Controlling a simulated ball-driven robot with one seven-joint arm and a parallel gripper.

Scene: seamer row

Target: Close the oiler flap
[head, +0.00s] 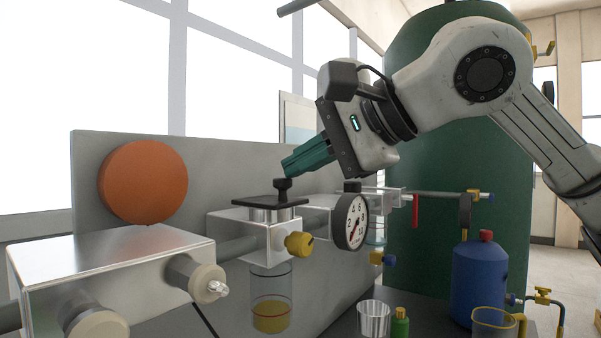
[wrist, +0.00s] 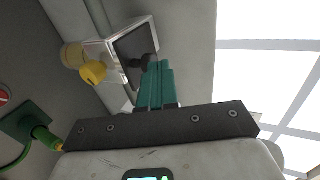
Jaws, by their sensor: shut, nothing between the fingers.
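The oiler is a bright metal block (head: 240,226) with a glass bowl of yellow oil (head: 271,312) under it and a yellow knob (head: 299,244) on its side. Its flap, a dark square plate (head: 252,200) with a black knob (head: 282,185), lies about level over the block's top. The flap also shows in the wrist view (wrist: 128,46). I cannot tell whether it rests fully down. My gripper (head: 286,167) has teal fingers, shut and empty. Their tips (wrist: 157,66) are right at the black knob; whether they touch it is unclear.
A larger metal block (head: 110,262) with an orange disc (head: 143,183) behind it stands at left. A pressure gauge (head: 350,221) is close on the right. A grey panel (head: 215,165) rises behind. Blue bottle (head: 478,283), clear cup (head: 373,320) and green bottle (head: 400,324) stand lower right.

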